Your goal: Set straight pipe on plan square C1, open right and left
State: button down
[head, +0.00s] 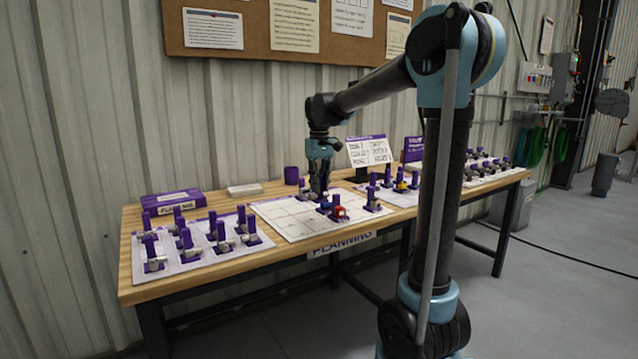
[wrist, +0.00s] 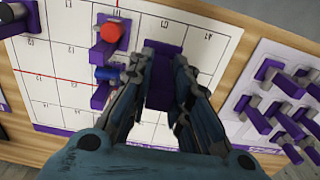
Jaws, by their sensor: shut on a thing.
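My gripper (head: 320,180) points down over the far middle of the white planning board (head: 275,212). It is shut on a purple upright handle, which shows between the fingers in the wrist view (wrist: 164,82). The pipe on that piece is mostly hidden, so I cannot tell its shape or where its ends face. Whether the piece touches the board is unclear. The board has a grid with red dividing lines; its square labels are too small to read surely. On it stand a red-topped piece (head: 339,213) and a blue piece (wrist: 106,73), left of my fingers in the wrist view.
Another purple-handled piece (head: 372,200) stands at the board's right edge. A tray (head: 190,262) of several purple-handled pieces lies left of the board. More trays lie to the right. A purple box (head: 173,201), a purple cup (head: 291,175) and a sign (head: 369,151) stand behind.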

aim_at(320, 194)
jog(key=shift+f, duration=1.9)
jog(key=shift+f, duration=0.2)
jog(key=shift+f, duration=1.6)
jog(key=shift+f, duration=0.7)
jog(key=c, duration=1.4)
grip_release()
jog(key=shift+r, duration=0.6)
jog(key=shift+r, duration=3.5)
